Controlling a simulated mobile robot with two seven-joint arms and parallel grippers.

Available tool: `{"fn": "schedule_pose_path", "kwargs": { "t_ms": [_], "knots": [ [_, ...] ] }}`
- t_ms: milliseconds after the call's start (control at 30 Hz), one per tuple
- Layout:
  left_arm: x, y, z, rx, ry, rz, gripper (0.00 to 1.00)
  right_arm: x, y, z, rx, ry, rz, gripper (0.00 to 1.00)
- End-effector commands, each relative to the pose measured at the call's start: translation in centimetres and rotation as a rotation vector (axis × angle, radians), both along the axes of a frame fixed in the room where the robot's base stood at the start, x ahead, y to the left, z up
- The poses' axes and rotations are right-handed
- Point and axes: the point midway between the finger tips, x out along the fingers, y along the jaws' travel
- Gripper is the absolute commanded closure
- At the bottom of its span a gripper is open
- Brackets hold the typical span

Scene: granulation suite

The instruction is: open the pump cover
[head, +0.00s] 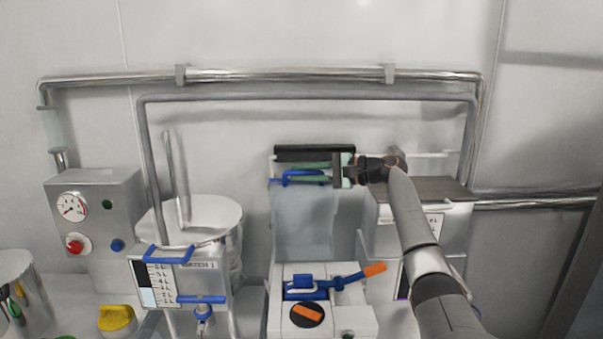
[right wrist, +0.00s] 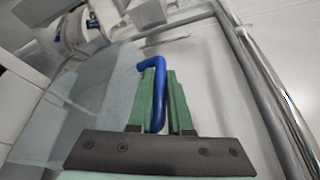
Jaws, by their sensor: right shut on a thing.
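The pump cover looks to be the clear, pale panel (head: 303,225) standing roughly upright behind the white pump housing (head: 357,318). A blue bar handle (head: 284,181) is near its top edge; it also shows in the right wrist view (right wrist: 158,72). My right gripper (head: 308,171) reaches in from the right, its green fingers on either side of the handle and shut on it. In the right wrist view the fingers (right wrist: 161,105) flank the blue bar, with the clear panel (right wrist: 110,62) to their left. My left gripper is in neither view.
A blue clamp with an orange-tipped lever (head: 373,269) and an orange-marked knob (head: 307,314) are on the housing. A steel tank (head: 205,218) and gauge box (head: 95,200) stand left. A grey box (head: 440,192) stands right, under my arm. Pipes (head: 300,75) run along the wall.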

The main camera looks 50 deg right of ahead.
Motion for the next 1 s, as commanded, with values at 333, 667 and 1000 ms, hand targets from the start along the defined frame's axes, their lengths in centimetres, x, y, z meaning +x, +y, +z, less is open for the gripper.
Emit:
{"fn": "schedule_pose_path", "kwargs": {
  "t_ms": [333,667,1000],
  "knots": [
    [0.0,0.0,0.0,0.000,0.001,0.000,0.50,0.0,0.1,-0.1,0.002,0.003,0.002,0.62],
    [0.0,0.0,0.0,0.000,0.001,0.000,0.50,0.0,0.0,-0.1,0.000,0.002,0.001,0.53],
    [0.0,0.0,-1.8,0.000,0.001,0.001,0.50,-3.6,-1.2,0.2,-0.002,0.001,-0.001,0.53]
  ]
}}
